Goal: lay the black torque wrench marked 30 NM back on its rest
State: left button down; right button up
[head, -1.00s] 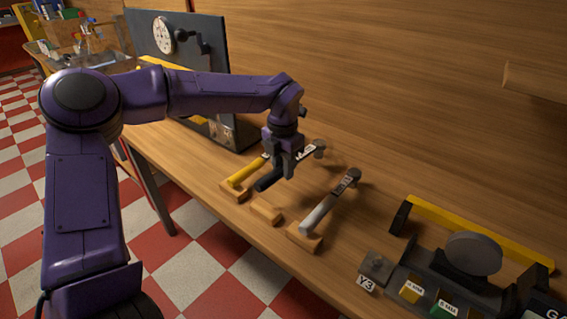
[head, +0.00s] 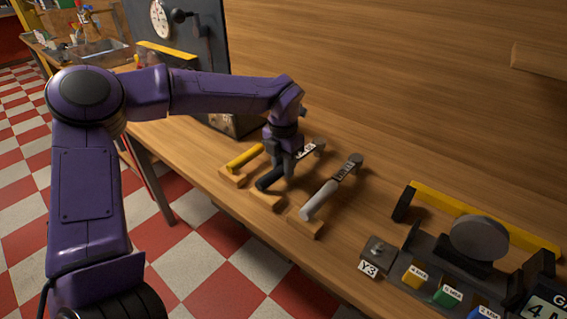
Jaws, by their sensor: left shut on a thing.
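The black torque wrench (head: 268,181) lies with its handle end low over the middle wooden rest (head: 266,201); whether it fully touches the rest is hard to tell. Its label shows near the head, but I cannot read it clearly. My left gripper (head: 285,165) points down and is shut on the black wrench around its middle. The fingers hide part of the wrench. My right gripper is not in view.
A yellow wrench (head: 245,157) lies on a rest to the left, and a grey wrench (head: 322,198) lies on a rest to the right, both close by. A block marked Y3 (head: 378,250) and a dark fixture with a yellow bar (head: 485,217) stand at the right. A dark panel (head: 210,40) stands behind left.

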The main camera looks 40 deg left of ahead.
pick_arm(q)
jog(key=c, duration=0.7)
grip_release()
jog(key=shift+c, duration=0.2)
notch_tip(320, 180, up, 11)
jog(key=shift+s+f, duration=0.15)
jog(key=shift+f, duration=0.05)
